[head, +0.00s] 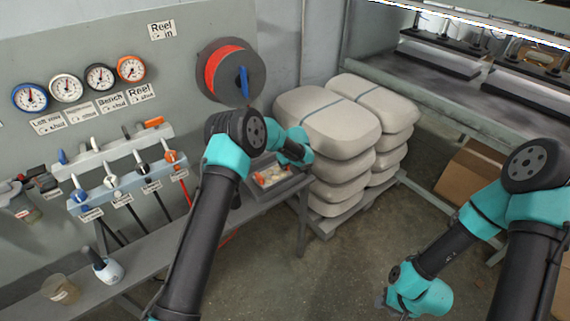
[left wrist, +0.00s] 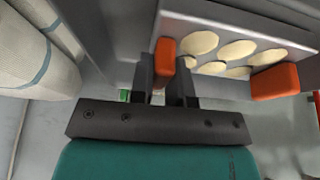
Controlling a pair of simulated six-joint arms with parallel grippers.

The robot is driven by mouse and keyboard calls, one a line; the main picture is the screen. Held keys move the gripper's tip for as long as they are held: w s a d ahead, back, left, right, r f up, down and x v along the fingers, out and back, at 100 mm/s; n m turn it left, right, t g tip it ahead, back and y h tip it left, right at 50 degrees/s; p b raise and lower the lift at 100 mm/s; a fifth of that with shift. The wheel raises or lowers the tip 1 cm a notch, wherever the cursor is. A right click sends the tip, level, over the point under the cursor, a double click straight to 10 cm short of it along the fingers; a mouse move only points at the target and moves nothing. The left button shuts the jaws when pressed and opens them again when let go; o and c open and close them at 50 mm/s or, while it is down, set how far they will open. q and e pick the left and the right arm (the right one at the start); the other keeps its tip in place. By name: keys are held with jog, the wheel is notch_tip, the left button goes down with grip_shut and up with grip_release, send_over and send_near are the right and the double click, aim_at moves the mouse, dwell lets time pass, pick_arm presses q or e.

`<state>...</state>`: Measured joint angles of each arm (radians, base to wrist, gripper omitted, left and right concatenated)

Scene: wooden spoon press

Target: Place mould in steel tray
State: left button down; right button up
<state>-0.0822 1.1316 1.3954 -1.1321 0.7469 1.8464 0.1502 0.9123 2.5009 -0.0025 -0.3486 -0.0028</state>
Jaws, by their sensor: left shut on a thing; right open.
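The mould shows in the left wrist view as a piece with pale oval shapes (left wrist: 238,50) and orange blocks at its ends; in the head view it is small and partly covered by my left wrist (head: 270,176). A grey steel tray (left wrist: 235,14) has its wall behind the mould. The mould appears within or just over the tray; I cannot tell whether it rests on the bottom. My left gripper (left wrist: 164,88) is shut on the mould's orange end block. My right gripper (head: 384,298) is low over the floor, away from the mould, open and empty.
Stacked pale sacks (head: 335,130) stand on a pallet just right of my left wrist. A red hose reel (head: 226,72) hangs on the wall behind. A narrow grey bench (head: 160,245) holds a white bottle (head: 106,268) and a beaker (head: 60,289). The middle floor is clear.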

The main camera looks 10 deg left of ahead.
pick_arm(q)
jog(key=c, duration=1.1)
grip_release()
jog(key=shift+f, duration=0.1)
jog(key=v, duration=1.2)
